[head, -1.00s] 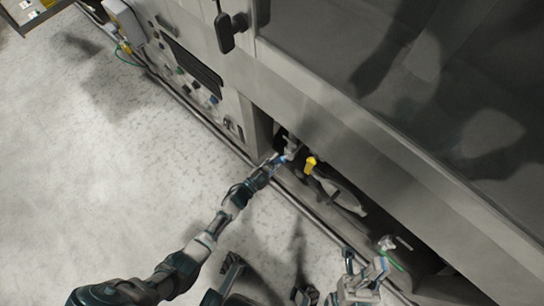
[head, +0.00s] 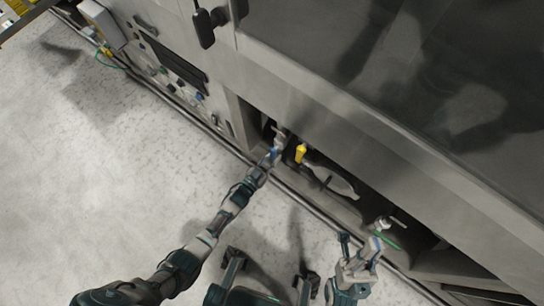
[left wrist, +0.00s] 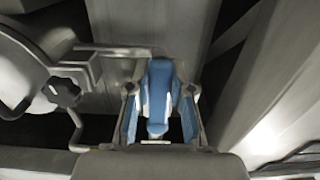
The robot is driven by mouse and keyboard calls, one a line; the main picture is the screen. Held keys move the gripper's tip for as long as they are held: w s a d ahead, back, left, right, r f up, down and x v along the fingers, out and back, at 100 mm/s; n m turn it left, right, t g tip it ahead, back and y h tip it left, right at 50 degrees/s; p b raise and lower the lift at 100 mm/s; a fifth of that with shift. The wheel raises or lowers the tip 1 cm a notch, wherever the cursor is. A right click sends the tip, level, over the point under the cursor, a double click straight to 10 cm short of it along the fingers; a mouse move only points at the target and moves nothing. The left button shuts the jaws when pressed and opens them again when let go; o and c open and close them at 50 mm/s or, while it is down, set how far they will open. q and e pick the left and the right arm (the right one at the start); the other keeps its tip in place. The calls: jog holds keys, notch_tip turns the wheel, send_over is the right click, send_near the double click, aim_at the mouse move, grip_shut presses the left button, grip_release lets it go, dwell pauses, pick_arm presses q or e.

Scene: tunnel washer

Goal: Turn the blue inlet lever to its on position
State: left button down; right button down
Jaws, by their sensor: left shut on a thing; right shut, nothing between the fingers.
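The blue inlet lever (left wrist: 158,90) stands between the two fingers of my left gripper (left wrist: 158,118) in the left wrist view. The gripper is shut on it. In the head view my left gripper (head: 270,158) reaches into the low opening of the machine. There the lever is mostly hidden by the gripper, and its exact angle cannot be told. My right gripper (head: 360,258) is shut and empty, low in the head view, in front of the machine's lower edge and apart from the lever.
A yellow handle (head: 300,153) sits just right of my left gripper. A green handle (head: 386,240) is further right, near my right gripper. A black knob (left wrist: 63,92) is at the left in the wrist view. The floor (head: 90,190) at left is clear.

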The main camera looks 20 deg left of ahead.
pick_arm(q)
jog(key=shift+w+d+r, duration=0.25)
jog(key=shift+w+r, duration=0.05)
jog(key=shift+r, duration=0.35)
jog(key=c, duration=1)
grip_release()
jog(key=shift+s+a+f, duration=0.1)
jog(key=shift+s+f, duration=0.05)
jog(key=shift+f, duration=0.15)
jog(key=shift+s+a+f, duration=0.1)
jog(key=shift+s, duration=0.15)
jog(key=v, duration=1.1)
jog(key=shift+s, duration=0.2)
